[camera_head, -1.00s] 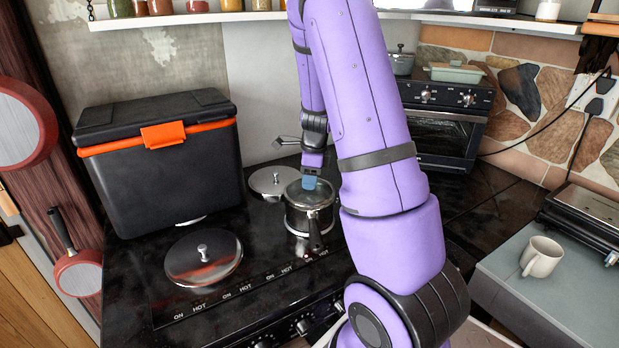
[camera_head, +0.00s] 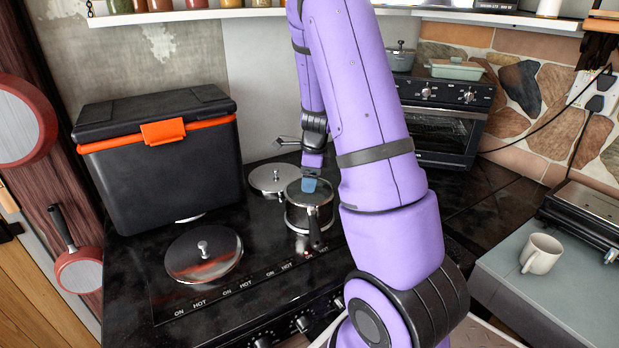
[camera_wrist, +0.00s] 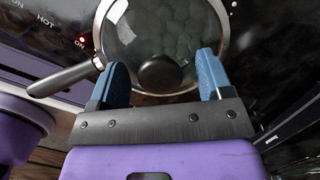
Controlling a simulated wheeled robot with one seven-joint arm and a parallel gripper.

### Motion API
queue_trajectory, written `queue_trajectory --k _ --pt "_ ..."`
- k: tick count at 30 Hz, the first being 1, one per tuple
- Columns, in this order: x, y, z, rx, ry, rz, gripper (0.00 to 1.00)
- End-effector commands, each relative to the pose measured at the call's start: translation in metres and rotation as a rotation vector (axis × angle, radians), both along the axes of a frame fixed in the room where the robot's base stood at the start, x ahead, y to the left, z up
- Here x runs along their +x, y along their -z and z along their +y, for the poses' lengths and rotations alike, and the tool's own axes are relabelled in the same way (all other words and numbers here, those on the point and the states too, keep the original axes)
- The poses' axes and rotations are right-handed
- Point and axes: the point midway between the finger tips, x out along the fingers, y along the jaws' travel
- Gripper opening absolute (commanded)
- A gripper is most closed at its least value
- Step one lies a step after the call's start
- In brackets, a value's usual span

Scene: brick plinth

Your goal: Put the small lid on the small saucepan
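The small saucepan (camera_head: 303,220) stands on the black cooktop, its dark handle pointing toward the front. In the wrist view its round rim and dark handle (camera_wrist: 65,80) show. The small lid (camera_wrist: 145,30) is clear glass with a metal rim and a dark round knob (camera_wrist: 160,73). It lies over the saucepan's mouth and looks level; the exact fit at the rim is partly hidden. My gripper (camera_wrist: 162,78) is open, with one blue finger on each side of the knob and gaps between. In the head view a blue fingertip (camera_head: 309,185) shows just above the lid.
A black cooler box (camera_head: 165,175) stands at the left. A mug (camera_head: 540,254) is on the grey surface at the right.

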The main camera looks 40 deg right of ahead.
Motion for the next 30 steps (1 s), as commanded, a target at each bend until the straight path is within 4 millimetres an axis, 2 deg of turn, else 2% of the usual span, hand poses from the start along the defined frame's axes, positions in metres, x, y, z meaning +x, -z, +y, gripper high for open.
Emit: queue_trajectory --k 7,11,24,30 --pt "0.000 0.000 0.000 0.000 0.000 0.000 0.72" --pt "0.000 -0.008 -0.001 -0.001 0.000 -0.001 0.72" --pt "-0.007 -0.083 -0.006 0.000 -0.001 -0.003 0.72" --pt "-0.009 -0.103 -0.008 -0.001 -0.001 -0.002 0.72"
